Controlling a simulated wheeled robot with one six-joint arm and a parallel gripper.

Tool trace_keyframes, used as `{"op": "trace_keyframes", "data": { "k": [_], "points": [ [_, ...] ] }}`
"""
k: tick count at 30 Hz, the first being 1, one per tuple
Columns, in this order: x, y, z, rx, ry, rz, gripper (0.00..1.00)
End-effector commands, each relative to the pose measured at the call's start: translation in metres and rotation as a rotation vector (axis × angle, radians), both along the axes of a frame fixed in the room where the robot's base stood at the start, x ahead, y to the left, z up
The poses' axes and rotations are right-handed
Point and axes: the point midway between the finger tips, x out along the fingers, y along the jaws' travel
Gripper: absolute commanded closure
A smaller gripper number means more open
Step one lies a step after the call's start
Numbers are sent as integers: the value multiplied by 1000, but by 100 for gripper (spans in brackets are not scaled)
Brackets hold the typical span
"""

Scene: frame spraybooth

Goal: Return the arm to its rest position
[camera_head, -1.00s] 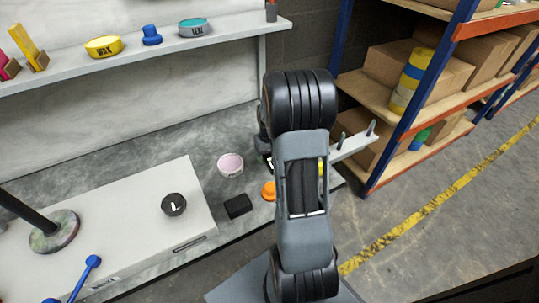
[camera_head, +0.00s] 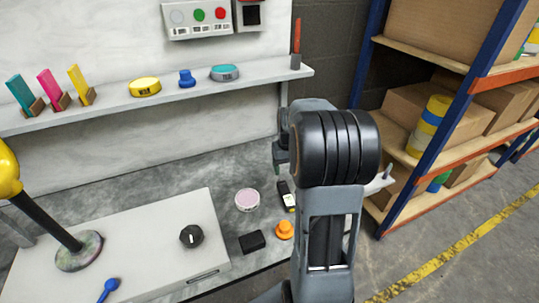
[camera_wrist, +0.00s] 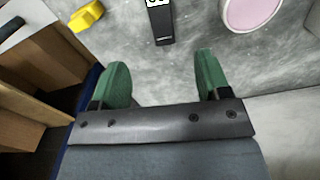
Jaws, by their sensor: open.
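My arm stands up at the right of the head view, in front of the shelving, with its upper joint bent over the bench. My gripper (camera_wrist: 163,84) shows in the wrist view with two green fingers spread apart and nothing between them. It is over the grey bench top (camera_wrist: 195,35). A black device with a white label (camera_wrist: 160,22) lies ahead of the fingers, apart from them. In the head view the gripper is mostly hidden behind my arm.
A wall shelf (camera_head: 120,108) holds a yellow tin (camera_head: 145,87), a blue knob (camera_head: 186,78) and a teal tin (camera_head: 225,72). A pink-topped tub (camera_head: 247,200), an orange knob (camera_head: 284,230) and a black block (camera_head: 252,241) sit on the bench. Shelving (camera_head: 385,110) stands close at right.

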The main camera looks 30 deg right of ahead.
Motion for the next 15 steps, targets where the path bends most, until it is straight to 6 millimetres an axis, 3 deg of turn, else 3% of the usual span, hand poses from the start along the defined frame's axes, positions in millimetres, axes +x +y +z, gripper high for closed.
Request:
{"op": "trace_keyframes", "data": {
  "k": [8, 11, 15],
  "points": [
    [-1, 6, 17, -3, -6, 7, 30],
    [-5, 25, 52, -13, -29, 30, 30],
    [-21, 70, 127, -32, -84, 88, 30]
  ]
}}
